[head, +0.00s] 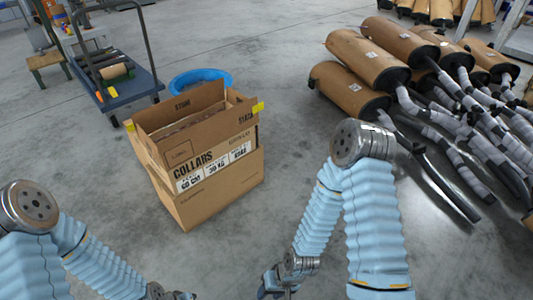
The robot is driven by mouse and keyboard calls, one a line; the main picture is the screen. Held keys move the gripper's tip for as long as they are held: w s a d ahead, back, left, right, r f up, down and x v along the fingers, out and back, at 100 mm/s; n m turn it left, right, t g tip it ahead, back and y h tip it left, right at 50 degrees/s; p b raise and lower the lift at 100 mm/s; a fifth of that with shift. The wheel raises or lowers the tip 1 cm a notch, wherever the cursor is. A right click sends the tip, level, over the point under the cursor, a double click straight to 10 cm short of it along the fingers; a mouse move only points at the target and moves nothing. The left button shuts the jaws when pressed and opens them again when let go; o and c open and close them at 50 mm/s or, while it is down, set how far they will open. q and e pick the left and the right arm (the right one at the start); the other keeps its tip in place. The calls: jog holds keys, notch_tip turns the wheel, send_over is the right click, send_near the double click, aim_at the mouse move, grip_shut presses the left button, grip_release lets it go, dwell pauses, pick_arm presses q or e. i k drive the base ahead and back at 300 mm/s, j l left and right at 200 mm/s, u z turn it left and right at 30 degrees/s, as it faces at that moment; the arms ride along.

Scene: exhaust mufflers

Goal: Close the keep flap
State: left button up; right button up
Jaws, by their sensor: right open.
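An open cardboard carton (215,185) marked COLLARS stands on the floor left of centre. Its back flap (180,103), with small print, stands up. Yellow tape tabs show at the left and right corners of the rim. I cannot read the word KEEP on any flap. Brown contents show inside, partly hidden by the walls and flaps. My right gripper (274,287) is open and empty at the bottom edge, in front of the carton and apart from it. My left gripper (182,296) is mostly cut off at the bottom edge; its jaws cannot be made out.
A blue round tub (202,78) is behind the carton. A flatbed trolley (118,85) stands at the back left, near a small wooden bench (48,62). Brown mufflers (350,90) with wrapped pipes (450,140) are piled at the right. Bare floor surrounds the carton's front and right.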

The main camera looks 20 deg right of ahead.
aim_at(148, 142)
jog(key=i+j+z, duration=0.35)
jog(key=j, duration=0.95)
jog(key=i+j+z, duration=0.1)
jog(key=j+z, duration=0.3)
jog(key=j, duration=0.95)
jog(key=j+z, duration=0.35)
jog(key=j, duration=1.05)
